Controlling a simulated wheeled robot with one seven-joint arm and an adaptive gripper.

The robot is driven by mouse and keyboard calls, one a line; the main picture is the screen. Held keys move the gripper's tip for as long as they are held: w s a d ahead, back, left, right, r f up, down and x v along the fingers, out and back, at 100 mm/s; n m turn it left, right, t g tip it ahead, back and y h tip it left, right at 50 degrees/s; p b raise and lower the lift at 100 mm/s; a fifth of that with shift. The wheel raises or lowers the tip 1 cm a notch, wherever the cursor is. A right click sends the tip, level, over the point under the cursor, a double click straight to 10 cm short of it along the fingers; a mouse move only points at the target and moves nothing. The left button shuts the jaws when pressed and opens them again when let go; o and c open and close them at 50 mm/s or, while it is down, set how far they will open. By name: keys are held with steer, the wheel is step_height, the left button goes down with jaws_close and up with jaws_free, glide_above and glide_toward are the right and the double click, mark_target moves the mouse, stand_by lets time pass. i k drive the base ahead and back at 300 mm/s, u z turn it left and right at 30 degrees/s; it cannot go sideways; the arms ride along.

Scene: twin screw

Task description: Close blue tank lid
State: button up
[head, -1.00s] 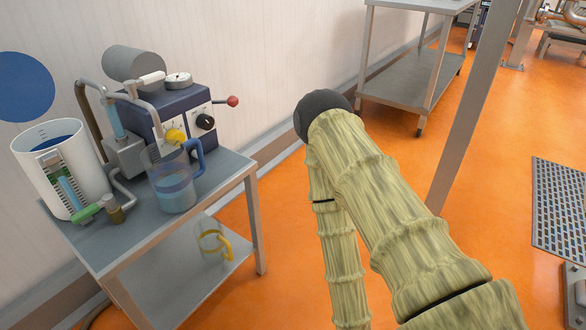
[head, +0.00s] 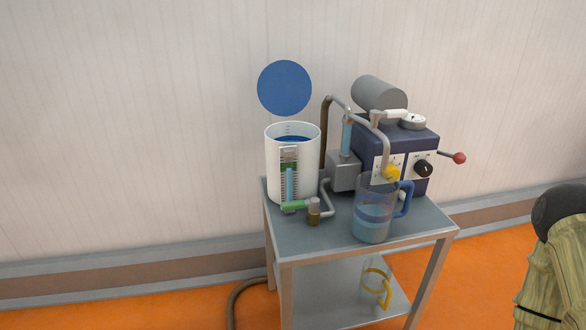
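A white cylindrical tank (head: 309,165) stands at the left back of a small metal cart, with blue liquid inside and its top uncovered. A flat round blue disc (head: 284,88), which looks like the lid, shows upright just above and behind the tank. I cannot tell whether it is joined to the tank or lies against the wall. A level gauge and a green-handled valve (head: 294,206) are on the tank's front. My gripper is out of view; only part of my sleeved arm shows at the right edge, well apart from the cart.
The cart (head: 335,234) also holds a dark blue pump box (head: 433,143) with a red-knobbed lever (head: 459,158), and a clear jug (head: 371,229) with a blue handle. A yellow-handled jug (head: 383,292) is on the lower shelf. The wall is close behind; orange floor lies in front.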

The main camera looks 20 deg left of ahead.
mark_target(284, 89)
steer(key=k, duration=0.5)
steer(key=u, duration=0.7)
steer(key=i, duration=0.2)
steer(key=u, duration=0.05)
